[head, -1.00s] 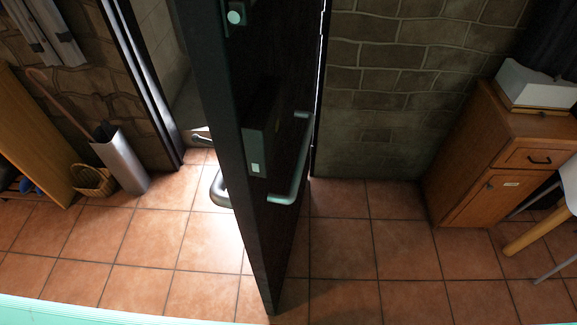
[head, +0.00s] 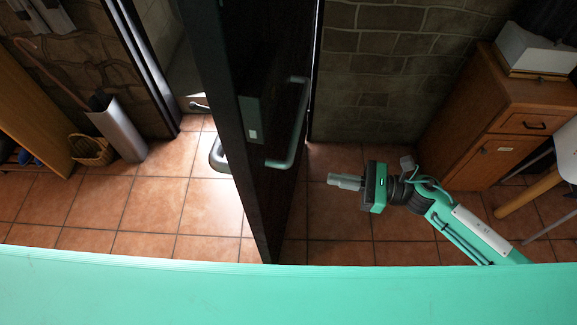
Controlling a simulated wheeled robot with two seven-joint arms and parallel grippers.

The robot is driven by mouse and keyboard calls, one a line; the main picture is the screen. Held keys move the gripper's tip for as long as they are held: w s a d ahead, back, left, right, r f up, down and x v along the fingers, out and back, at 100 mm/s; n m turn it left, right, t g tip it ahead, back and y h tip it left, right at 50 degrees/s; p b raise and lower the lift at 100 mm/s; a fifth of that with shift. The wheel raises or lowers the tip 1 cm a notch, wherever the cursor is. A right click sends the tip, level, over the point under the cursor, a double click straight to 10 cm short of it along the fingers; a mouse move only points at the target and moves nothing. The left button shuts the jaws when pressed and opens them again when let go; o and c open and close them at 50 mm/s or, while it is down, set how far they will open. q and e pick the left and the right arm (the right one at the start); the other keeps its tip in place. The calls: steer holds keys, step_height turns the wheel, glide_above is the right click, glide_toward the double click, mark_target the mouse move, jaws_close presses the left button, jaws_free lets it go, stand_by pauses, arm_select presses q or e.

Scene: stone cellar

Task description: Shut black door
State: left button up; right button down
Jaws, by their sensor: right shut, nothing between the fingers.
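The black door (head: 220,90) stands ajar in the middle of the head view, its edge turned toward me. A grey bar handle (head: 298,125) is on its right face, and part of another handle (head: 217,153) shows beyond its left side. A gap shows between fingers and door. My left gripper is out of view.
The lit doorway is left of the door. A grey umbrella stand (head: 118,134) and a wicker basket (head: 91,150) stand farther left. A wooden cabinet (head: 490,130) with a white box (head: 533,50) is at right. Tiled floor (head: 330,225) lies between door and cabinet.

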steer(key=w+a+p, duration=0.2)
steer(key=a+p, duration=0.4)
steer(key=a, duration=0.7)
steer(key=shift+w+a, duration=0.15)
steer(key=shift+a, duration=0.25)
steer(key=shift+a, duration=0.1)
